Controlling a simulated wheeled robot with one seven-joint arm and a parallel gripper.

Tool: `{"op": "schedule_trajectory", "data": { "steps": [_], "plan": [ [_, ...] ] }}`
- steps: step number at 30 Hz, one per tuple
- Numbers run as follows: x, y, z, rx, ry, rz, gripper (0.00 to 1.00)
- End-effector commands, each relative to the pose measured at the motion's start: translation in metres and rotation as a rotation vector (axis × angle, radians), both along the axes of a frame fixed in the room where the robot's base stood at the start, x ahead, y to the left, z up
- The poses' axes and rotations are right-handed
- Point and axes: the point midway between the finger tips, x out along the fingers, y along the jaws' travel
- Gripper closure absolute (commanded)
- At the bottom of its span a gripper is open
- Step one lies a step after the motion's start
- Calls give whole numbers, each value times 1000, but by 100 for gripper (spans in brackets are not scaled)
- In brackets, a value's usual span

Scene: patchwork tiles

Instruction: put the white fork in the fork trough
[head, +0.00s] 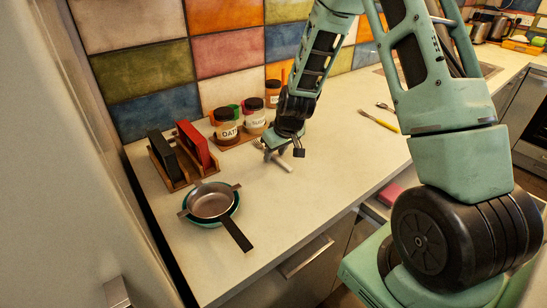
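My gripper (277,154) is low over the counter, right in front of the jars. A white handle (284,164), possibly the white fork, shows just below it, pointing to the lower right. Its other end is hidden by or close to the gripper. The fingers are too small and overlapped to tell whether they are open or shut on it. I cannot make out a fork trough in this view.
A pan (211,202) on a teal dish and a wooden rack (172,178) with black and red items stand left. Labelled jars (227,128) stand by the tiled wall. A yellow-handled utensil (382,123) lies right. The counter's (325,180) front middle is clear.

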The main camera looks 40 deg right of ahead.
Motion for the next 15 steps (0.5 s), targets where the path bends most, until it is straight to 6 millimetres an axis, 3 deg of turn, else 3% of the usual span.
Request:
{"op": "schedule_trajectory", "data": {
  "steps": [2, 6, 15],
  "plan": [
    [0, 0, -2, 0, 0, 0, 60],
    [0, 0, -1, 0, 0, 0, 99],
    [0, 0, -1, 0, 0, 0, 100]
  ]
}}
